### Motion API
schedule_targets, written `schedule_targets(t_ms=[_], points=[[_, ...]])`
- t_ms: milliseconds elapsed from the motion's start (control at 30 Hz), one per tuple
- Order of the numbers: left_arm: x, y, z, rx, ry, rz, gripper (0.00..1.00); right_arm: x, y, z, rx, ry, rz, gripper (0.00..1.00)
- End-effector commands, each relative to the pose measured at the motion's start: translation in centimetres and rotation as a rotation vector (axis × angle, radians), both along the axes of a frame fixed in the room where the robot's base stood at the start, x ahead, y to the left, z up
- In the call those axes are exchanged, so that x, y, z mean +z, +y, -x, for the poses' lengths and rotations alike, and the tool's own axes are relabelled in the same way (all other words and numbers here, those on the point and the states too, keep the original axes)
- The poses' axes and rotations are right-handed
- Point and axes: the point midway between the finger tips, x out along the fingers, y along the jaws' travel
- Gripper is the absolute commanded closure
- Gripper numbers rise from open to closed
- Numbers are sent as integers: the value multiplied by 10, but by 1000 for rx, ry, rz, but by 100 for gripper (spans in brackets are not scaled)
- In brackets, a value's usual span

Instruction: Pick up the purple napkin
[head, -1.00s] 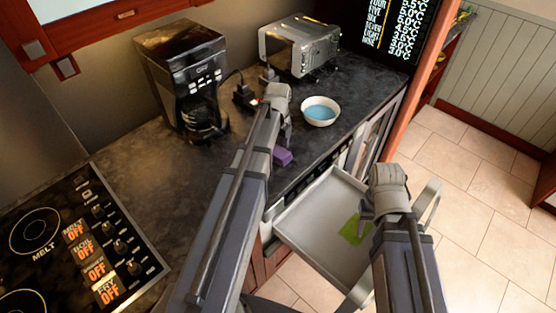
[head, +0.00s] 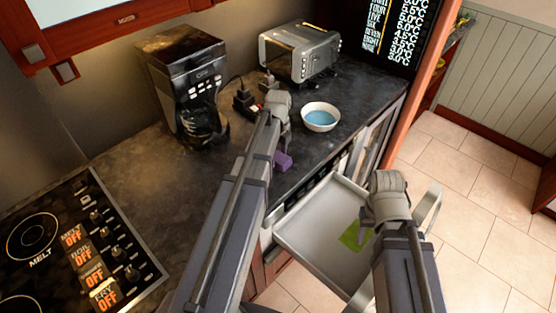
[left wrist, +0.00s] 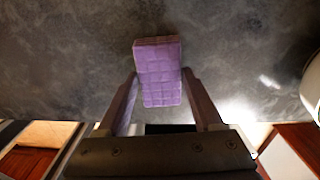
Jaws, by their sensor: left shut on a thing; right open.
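The purple napkin (head: 283,161) is a small folded block at the front edge of the dark counter, partly hidden by my left arm. In the left wrist view the napkin (left wrist: 160,75) stands between the two fingers of my left gripper (left wrist: 160,88), which are shut on its near part. From the head my left gripper (head: 281,147) points down at the napkin. I cannot tell whether the napkin is clear of the counter. My right gripper (head: 364,229) is open over the pulled-out drawer, close to a green cloth (head: 351,238).
The drawer (head: 310,225) stands open below the counter (head: 135,165). A white bowl with blue inside (head: 320,117) is right of my left gripper. A toaster (head: 300,52), a coffee maker (head: 185,85) and a stovetop (head: 80,245) stand around. The counter's left middle is clear.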

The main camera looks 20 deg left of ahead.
Motion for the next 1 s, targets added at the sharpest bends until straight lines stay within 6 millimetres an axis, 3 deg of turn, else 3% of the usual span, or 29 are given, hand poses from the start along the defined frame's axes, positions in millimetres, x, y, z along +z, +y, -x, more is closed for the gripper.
schedule_targets(t_ms=[100, 533, 1000], points=[[0, 0, 0, 0, 0, 0, 86, 0, 0, 0, 0, 0, 0, 50], [10, 0, 0, 0, 0, 0, 86, 10, 0, 0, 0, 0, 0, 50], [76, 0, 0, 0, 0, 0, 86, 76, 0, 0, 2, 0, 0, 50]])
